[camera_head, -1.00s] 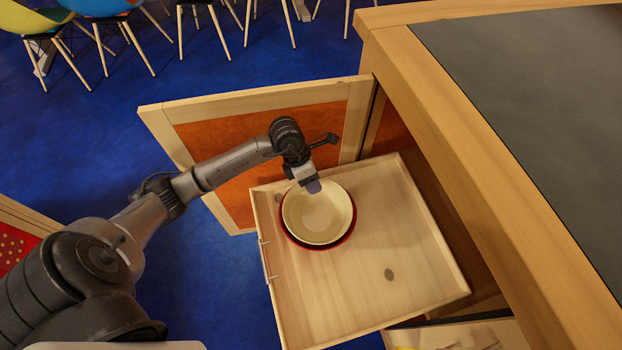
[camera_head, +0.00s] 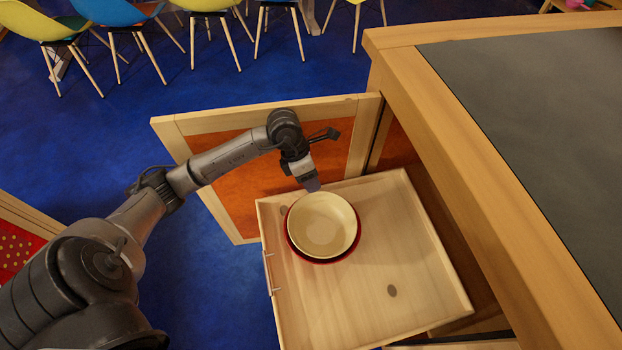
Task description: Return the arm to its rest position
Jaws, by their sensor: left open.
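My left arm comes in from the left and reaches across the open cabinet door. Its gripper (camera_head: 312,186) is open and points down at the far rim of a cream bowl (camera_head: 322,226). I cannot tell whether the fingertips touch the rim. The bowl sits in a red dish (camera_head: 303,257), of which only the edge shows. Both stand in a pulled-out wooden drawer (camera_head: 350,305), near its far left part. My right gripper is not in view.
An open cabinet door (camera_head: 250,170) with an orange panel stands behind my forearm. A wooden counter (camera_head: 450,130) with a dark top fills the right side. Several coloured chairs (camera_head: 123,14) stand at the back on blue floor. The drawer's near part is empty.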

